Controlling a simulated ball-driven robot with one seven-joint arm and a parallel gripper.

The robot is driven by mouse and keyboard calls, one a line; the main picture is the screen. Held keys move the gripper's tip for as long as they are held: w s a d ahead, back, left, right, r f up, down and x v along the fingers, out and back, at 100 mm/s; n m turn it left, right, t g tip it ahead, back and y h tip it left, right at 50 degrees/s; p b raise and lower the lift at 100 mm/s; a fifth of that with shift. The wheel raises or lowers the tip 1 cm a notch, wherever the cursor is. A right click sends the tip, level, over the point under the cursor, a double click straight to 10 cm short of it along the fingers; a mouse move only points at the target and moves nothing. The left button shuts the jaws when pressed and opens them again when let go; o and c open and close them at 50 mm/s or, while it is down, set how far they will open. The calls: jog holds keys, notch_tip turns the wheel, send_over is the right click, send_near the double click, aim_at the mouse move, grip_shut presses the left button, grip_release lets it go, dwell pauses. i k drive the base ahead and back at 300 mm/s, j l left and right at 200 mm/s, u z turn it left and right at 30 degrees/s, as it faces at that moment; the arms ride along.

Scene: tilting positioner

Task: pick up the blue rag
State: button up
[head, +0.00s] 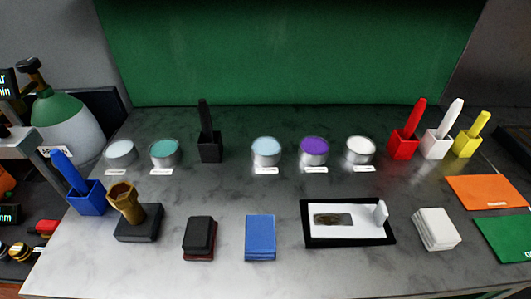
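A blue rag (260,237), seen as a folded, blue rectangular stack, lies flat near the front middle of the grey bench (350,270). A small label shows at its front edge. Nothing covers it. My gripper is not in this view.
A black and dark red stack (199,238) lies left of the rag. A black-framed white tray (347,222) stands to its right, then a white stack (436,229). A brass piece on a black base (138,220) stands further left. Several round tins (266,152) and coloured holders (404,138) line the back.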

aim_at(261, 243)
jog(key=j+u, duration=1.05)
